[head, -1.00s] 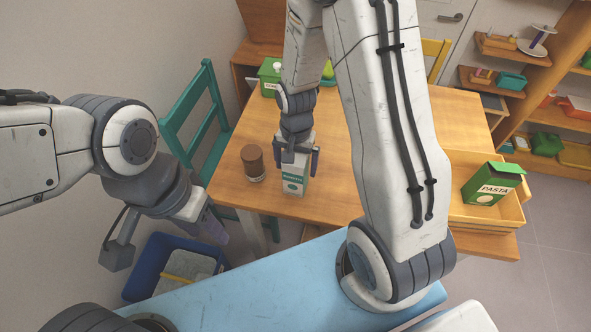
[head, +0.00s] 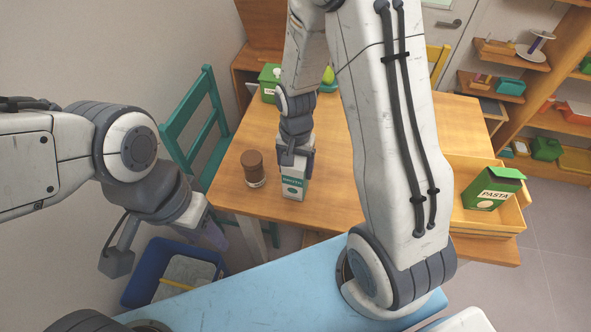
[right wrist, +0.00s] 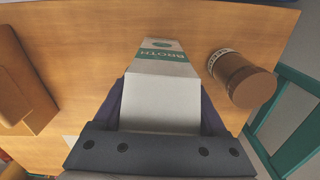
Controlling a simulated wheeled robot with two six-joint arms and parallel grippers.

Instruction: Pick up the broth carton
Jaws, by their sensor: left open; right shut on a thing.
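The broth carton (head: 293,185) is white with a green label band and stands at the table's front part in the head view. My right gripper (head: 295,158) comes down over it from above and is shut on its upper part. In the right wrist view the carton (right wrist: 162,95) sits between the two fingers of my right gripper (right wrist: 160,115), with its BROTH label showing. I cannot tell whether its base touches the table. My left gripper (head: 170,245) is open and empty at the left, above the floor and away from the table.
A brown-lidded jar (head: 253,170) stands close left of the carton; it also shows in the right wrist view (right wrist: 240,80). A pasta box (head: 492,190) stands in a wooden tray (head: 490,222) at the right. A teal chair (head: 205,130) and blue bin (head: 150,265) are at the left.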

